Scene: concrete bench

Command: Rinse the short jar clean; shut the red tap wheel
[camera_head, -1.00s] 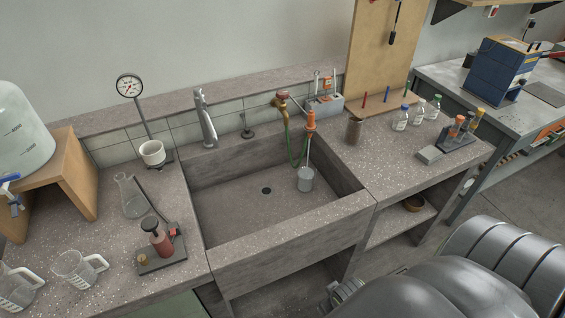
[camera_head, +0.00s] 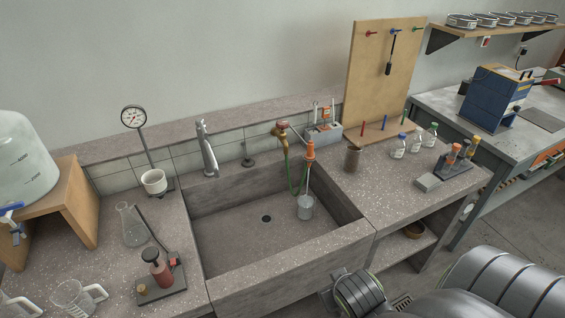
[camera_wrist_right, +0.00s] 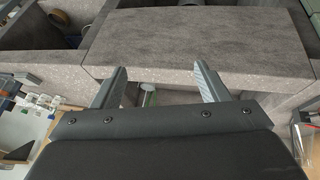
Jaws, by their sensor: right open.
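The red tap wheel (camera_head: 283,125) sits on top of a brass tap at the back of the concrete sink (camera_head: 235,225). A green hose (camera_head: 293,180) hangs below that tap. A small dark jar (camera_head: 353,158), perhaps the short jar, stands upright on the counter right of the sink. A grey cup-shaped thing (camera_head: 305,207) is in the sink below an orange-topped rod (camera_head: 310,152). My left gripper is out of view.
A tall grey tap (camera_head: 207,150) stands behind the sink. Left are a gauge stand (camera_head: 134,118), a flask (camera_head: 132,225) and a red-bodied device (camera_head: 160,268). Right are several bottles (camera_head: 431,135) and a pegboard (camera_head: 375,80). The sink's left part is clear.

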